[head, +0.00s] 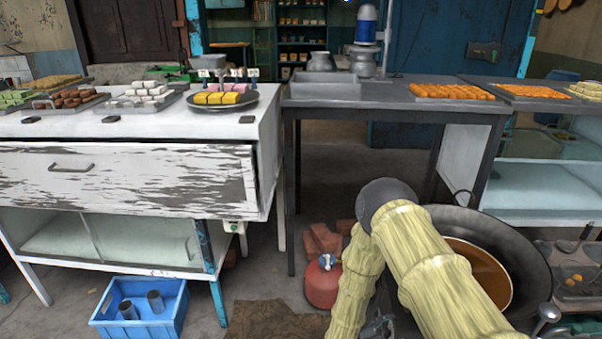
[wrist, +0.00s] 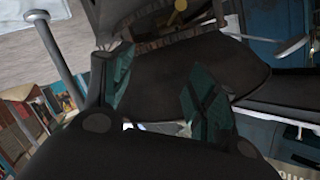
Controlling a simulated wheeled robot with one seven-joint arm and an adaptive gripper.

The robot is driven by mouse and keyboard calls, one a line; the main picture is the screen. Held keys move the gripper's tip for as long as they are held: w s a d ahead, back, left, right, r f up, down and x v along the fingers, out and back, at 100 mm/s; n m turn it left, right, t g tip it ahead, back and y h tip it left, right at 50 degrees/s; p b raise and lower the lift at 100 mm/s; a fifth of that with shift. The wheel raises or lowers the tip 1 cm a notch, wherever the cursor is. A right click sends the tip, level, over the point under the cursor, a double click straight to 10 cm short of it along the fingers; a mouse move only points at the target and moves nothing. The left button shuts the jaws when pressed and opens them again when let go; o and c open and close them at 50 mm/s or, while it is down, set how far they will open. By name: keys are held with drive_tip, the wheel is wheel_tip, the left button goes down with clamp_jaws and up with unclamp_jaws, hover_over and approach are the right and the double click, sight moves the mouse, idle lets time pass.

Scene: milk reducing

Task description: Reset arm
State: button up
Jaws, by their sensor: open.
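My arm reaches in from the lower right of the head view, its yellow links bent over a large dark wok. My gripper shows in the wrist view (wrist: 160,90), its two teal-padded fingers spread apart with nothing between them. In the head view the gripper is mostly hidden low behind the arm. The wok (head: 525,255) holds a brown-orange content (head: 490,270) and is partly covered by my arm.
A white cabinet (head: 120,180) with sweet trays stands left. A metal table (head: 390,98) with an orange tray (head: 450,91) stands at centre. A red gas cylinder (head: 322,284) and blue crate (head: 172,318) are on the floor.

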drive_tip(key=s+f+n+y, duration=0.5)
drive_tip(key=s+n, duration=0.2)
drive_tip(key=s+a+r+n+g+y, duration=0.15)
drive_tip(key=s+n+g+y, duration=0.35)
drive_tip(key=s, duration=1)
drive_tip(key=s+a+r+n+g+y, duration=0.1)
drive_tip(key=s+a+n+g+y, duration=0.35)
drive_tip(key=s, duration=1.05)
wheel_tip(320, 180, down, 34)
drive_tip(key=d+n+t+h+b, duration=0.1)
drive_tip(key=n+t+h+b, duration=0.1)
drive_tip(key=b, duration=3.2)
wheel_tip(320, 180, up, 37)
drive_tip(key=p, duration=3.7)
drive_tip(key=shift+w+d, duration=0.2)
drive_tip(key=shift+w, duration=0.05)
